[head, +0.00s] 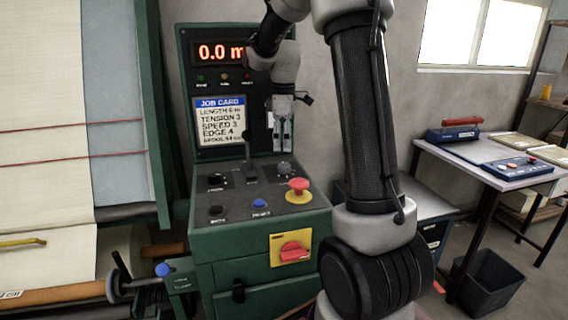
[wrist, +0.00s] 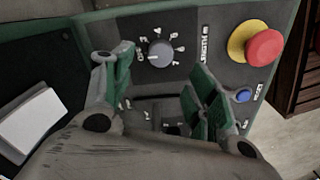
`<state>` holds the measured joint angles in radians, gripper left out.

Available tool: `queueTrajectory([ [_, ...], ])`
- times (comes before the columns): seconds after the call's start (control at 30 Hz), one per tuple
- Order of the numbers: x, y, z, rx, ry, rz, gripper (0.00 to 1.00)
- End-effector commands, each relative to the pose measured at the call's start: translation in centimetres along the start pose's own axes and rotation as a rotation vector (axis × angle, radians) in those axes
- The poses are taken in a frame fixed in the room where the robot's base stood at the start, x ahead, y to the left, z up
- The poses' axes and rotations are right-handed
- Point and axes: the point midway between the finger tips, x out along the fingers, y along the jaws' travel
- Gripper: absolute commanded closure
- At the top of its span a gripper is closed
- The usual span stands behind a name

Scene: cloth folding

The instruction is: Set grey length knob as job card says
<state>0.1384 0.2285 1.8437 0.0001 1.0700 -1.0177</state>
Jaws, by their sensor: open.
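The grey length knob (wrist: 160,52) sits on the dark panel in the wrist view, ringed by white marks, with a "LENGTH m" label at its right. Its pointer is too small to read surely. In the head view the knob (head: 284,168) is at the panel's back right. My gripper (head: 282,146) hangs just above it. In the wrist view my gripper (wrist: 165,75) is open and empty, with the knob between and slightly beyond its fingertips, apparently untouched. The job card (head: 220,120) reads length 6 m, tension 3, speed 3, edge 4. The display (head: 220,52) shows 0.0 m.
A red mushroom button (head: 298,184) on a yellow base is close to the right of the knob. A lever (head: 248,152), other dark knobs (head: 216,180) and a blue button (head: 259,204) share the panel. A red rotary switch (head: 292,251) is on the front.

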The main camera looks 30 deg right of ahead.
Motion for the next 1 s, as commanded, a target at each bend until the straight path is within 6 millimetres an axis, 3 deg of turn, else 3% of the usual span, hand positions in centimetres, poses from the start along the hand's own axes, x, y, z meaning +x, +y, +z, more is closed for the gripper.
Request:
queueTrajectory([
  [0.5,7.0,-0.1,0.0,-0.02,-0.001,-0.001,0.42],
  [0.87,7.7,-0.1,0.0,-0.019,0.0,0.001,0.42],
  [1.0,7.7,-0.1,0.0,-0.019,0.0,0.001,0.66],
])
